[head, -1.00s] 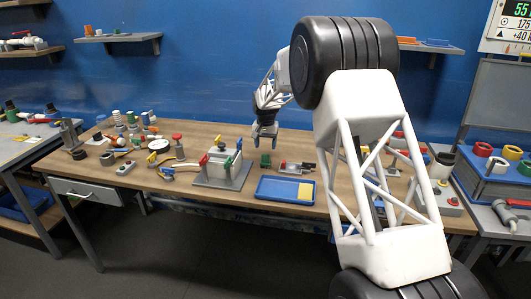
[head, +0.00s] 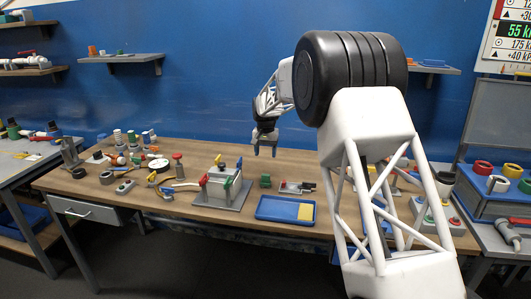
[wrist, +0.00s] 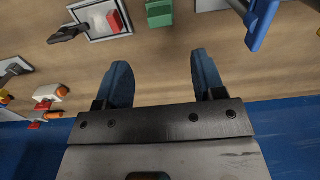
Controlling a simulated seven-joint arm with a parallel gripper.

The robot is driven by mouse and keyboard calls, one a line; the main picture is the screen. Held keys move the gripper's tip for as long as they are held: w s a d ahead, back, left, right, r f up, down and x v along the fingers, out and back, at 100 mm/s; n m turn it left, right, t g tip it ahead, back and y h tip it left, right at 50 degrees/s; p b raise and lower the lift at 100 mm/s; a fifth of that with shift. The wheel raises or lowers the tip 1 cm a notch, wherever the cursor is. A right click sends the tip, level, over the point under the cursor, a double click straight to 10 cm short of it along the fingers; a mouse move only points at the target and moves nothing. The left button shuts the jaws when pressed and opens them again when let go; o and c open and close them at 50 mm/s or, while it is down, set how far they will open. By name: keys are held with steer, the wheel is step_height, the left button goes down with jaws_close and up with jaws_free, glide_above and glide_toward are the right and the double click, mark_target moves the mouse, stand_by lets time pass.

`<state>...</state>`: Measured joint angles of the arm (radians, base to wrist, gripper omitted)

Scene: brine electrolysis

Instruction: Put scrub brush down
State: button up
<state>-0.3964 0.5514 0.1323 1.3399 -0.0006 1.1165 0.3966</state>
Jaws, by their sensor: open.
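My gripper (head: 265,150) is open above the back part of the wooden workbench. In the wrist view its two blue fingers (wrist: 165,78) are apart with nothing between them, and bare wood shows below. I cannot identify the scrub brush for sure. A small green block (head: 265,181) stands on the bench in front of the gripper; it also shows in the wrist view (wrist: 159,13), apart from the fingers. Whether the block is the brush cannot be told.
A blue tray (head: 270,215) with a yellow piece lies at the front edge. A grey-based cell assembly (head: 235,201) stands left of the green block. A small grey plate with dark parts (head: 290,187) lies right of it. Several fittings crowd the bench's left side.

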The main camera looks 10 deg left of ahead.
stand_by(0.4)
steer(key=s+d+r+t, duration=0.1)
steer(key=s+d+r, duration=0.8)
steer(key=s+d, duration=0.4)
steer(key=s+d+r, duration=0.8)
steer(key=s+d, duration=0.4)
steer(key=s, duration=0.1)
steer(key=s+d+f, duration=0.2)
steer(key=s+d, duration=0.2)
steer(key=s, duration=0.8)
steer(key=s+d+f+t, duration=0.1)
steer(key=s+d, duration=0.4)
steer(key=s, duration=0.8)
steer(key=s+d+f, duration=0.3)
steer(key=s+d, duration=0.2)
steer(key=s, duration=0.7)
steer(key=shift+s+d+f+t, duration=0.2)
steer(key=shift+s+f+t, duration=0.1)
steer(key=shift+s+f, duration=0.1)
steer(key=shift+c, duration=0.4)
steer(key=shift+c, duration=0.9)
